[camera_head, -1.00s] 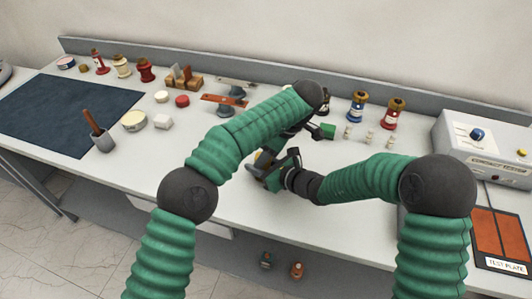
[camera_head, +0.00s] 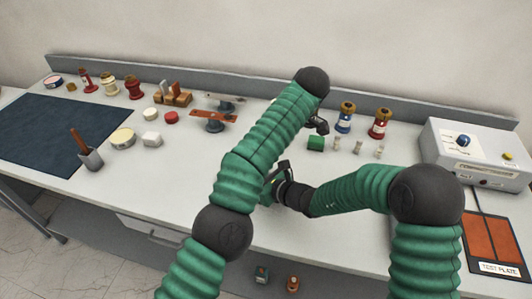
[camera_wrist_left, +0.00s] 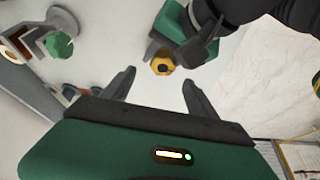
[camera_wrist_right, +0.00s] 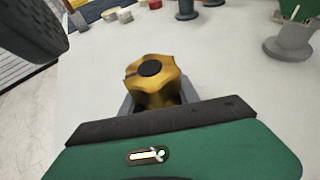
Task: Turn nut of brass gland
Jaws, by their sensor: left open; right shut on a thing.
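The brass gland's nut (camera_wrist_right: 152,80), golden and lobed with a dark round centre, sits between the fingers of my right gripper (camera_wrist_right: 155,100), which is shut on the gland. In the left wrist view the gland (camera_wrist_left: 162,62) sticks out of my right gripper (camera_wrist_left: 193,38). My left gripper (camera_wrist_left: 160,80) is open and empty, its two fingertips apart and facing the nut, one to each side of it; no contact shows. In the head view my right gripper (camera_head: 275,186) is partly visible above the bench, while my left arm hides the gland and my left gripper.
The bench (camera_head: 190,185) carries a green piece (camera_head: 316,143), blue (camera_head: 345,118) and red (camera_head: 380,124) bushings, and small pale parts. A grey tester (camera_head: 475,150) and test plate (camera_head: 490,245) stand at right. A dark mat (camera_head: 55,130) lies left.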

